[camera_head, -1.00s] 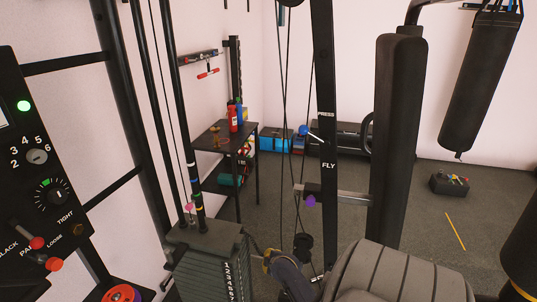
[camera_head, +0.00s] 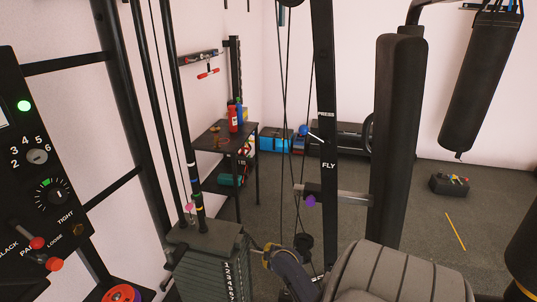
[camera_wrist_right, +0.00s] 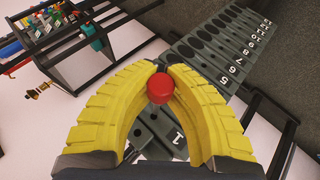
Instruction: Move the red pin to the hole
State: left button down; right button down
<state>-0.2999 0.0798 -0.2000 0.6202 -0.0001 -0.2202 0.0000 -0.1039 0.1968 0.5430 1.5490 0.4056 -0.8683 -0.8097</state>
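The red pin (camera_wrist_right: 160,88) shows its round red knob at the middle of the right wrist view, between the curved yellow fingers of my right gripper (camera_wrist_right: 163,72). The fingers appear to press on the knob from both sides. In the head view my right gripper (camera_head: 267,255) is at the right side of the weight stack (camera_head: 205,262), and the red pin cannot be made out there. My left gripper is not in view.
A black upright marked PRESS and FLY (camera_head: 326,120) stands behind the gripper, with a purple knob (camera_head: 311,201) beside it. Cables hang close to it. A control panel (camera_head: 35,170) is at the left, and a shelf (camera_head: 225,133) stands against the wall.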

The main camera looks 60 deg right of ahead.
jog(key=shift+w, duration=0.15)
jog(key=shift+w+a, duration=0.2)
jog(key=shift+w, duration=0.45)
jog(key=w+a, duration=0.2)
jog(key=w, duration=0.4)
jog(key=shift+w+a, duration=0.25)
jog(key=shift+w, duration=0.05)
dwell(4.2)
jog(key=c, duration=1.4)
grip_release()
jog(key=shift+c, duration=0.2)
jog(key=shift+s+a+r, duration=0.1)
jog(key=shift+a, duration=0.05)
jog(key=v, duration=0.7)
jog(key=shift+s+r, duration=0.25)
jog(key=shift+w+f, duration=0.1)
